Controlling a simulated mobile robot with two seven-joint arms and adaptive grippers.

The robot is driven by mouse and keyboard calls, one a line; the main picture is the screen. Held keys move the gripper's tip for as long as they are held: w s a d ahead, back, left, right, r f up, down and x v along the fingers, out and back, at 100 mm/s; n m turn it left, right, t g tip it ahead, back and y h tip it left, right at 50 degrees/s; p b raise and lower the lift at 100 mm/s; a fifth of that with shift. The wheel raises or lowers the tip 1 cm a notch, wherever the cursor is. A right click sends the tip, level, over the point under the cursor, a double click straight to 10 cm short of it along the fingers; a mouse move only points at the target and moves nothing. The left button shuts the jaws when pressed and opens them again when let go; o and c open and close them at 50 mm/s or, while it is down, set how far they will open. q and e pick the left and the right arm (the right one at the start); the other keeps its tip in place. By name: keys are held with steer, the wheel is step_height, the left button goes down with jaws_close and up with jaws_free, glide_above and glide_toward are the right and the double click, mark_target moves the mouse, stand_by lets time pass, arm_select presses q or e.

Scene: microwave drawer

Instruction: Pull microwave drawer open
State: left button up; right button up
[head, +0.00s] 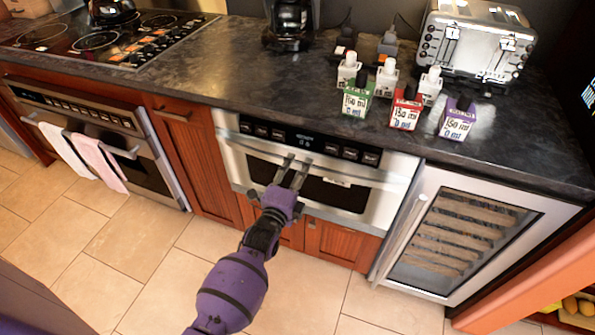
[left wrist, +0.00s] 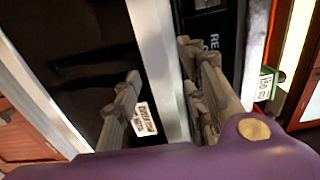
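The microwave drawer (head: 345,194) is built in under the dark counter. It has a steel front, a dark window and a black control strip, and it looks closed. Its steel upper rail (head: 345,168) also shows in the left wrist view (left wrist: 158,60). My purple left gripper (head: 292,173) is at the drawer's upper front, near its middle. In the left wrist view my left gripper (left wrist: 168,100) has its fingers apart, one on each side of the steel rail. I cannot tell whether either finger touches it. My right gripper is not in view.
A wine cooler (head: 405,225) with a long handle stands to the right. An oven (head: 100,140) with hanging towels is at left. The counter holds small bottles (head: 404,110), a toaster (head: 474,45) and a coffee maker (head: 290,25). The tiled floor (head: 305,290) in front is clear.

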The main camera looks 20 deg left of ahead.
arm_select(q)
jaws_close()
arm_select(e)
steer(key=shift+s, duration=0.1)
arm_select(q)
steer(key=shift+s, duration=0.1)
